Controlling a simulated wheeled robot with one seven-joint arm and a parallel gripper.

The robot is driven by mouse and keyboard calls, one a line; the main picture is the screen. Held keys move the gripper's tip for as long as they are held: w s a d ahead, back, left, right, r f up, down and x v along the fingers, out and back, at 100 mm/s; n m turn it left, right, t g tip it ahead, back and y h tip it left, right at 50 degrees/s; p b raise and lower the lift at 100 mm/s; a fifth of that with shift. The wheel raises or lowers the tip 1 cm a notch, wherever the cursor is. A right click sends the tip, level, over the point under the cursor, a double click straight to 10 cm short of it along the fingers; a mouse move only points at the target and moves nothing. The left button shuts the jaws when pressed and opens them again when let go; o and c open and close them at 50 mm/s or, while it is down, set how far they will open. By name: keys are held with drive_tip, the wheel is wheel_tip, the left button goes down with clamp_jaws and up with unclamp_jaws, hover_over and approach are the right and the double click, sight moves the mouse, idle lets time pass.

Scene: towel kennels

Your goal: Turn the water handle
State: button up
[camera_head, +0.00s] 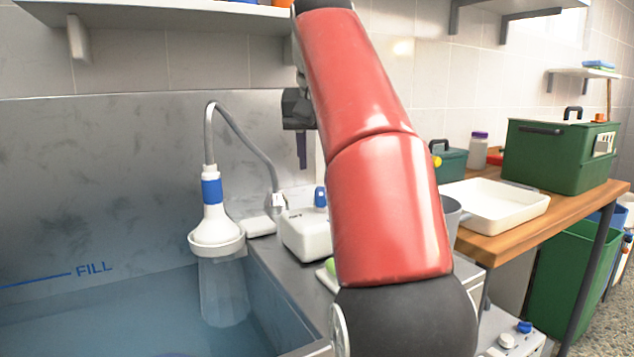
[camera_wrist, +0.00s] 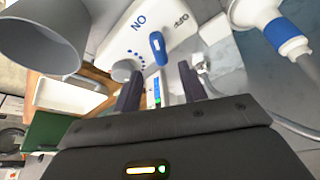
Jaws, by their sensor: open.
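The water handle is a small blue lever (camera_head: 320,196) on a white control box (camera_head: 306,236) beside the tub. In the wrist view the blue lever (camera_wrist: 158,47) lies between the printed ON and OFF marks on the box (camera_wrist: 122,45). My gripper (camera_head: 302,168) points down above and behind the box in the head view. In the wrist view my gripper (camera_wrist: 160,72) is open and empty. Its two dark fingers are spread on either side of the lever's line; contact is not visible. A white shower head (camera_head: 214,225) pours a clear stream into the tub.
The water-filled tub (camera_head: 95,268) is at left, marked FILL. A hose (camera_head: 245,140) arches behind the box. A grey cup (camera_wrist: 40,38) stands close to the box. A white tray (camera_head: 495,207) and green case (camera_head: 560,155) sit on the wooden table at right. A shelf (camera_head: 180,15) hangs above.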

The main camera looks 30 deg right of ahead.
sight(321, 190)
drive_tip(key=shift+x, duration=3.2)
clamp_jaws()
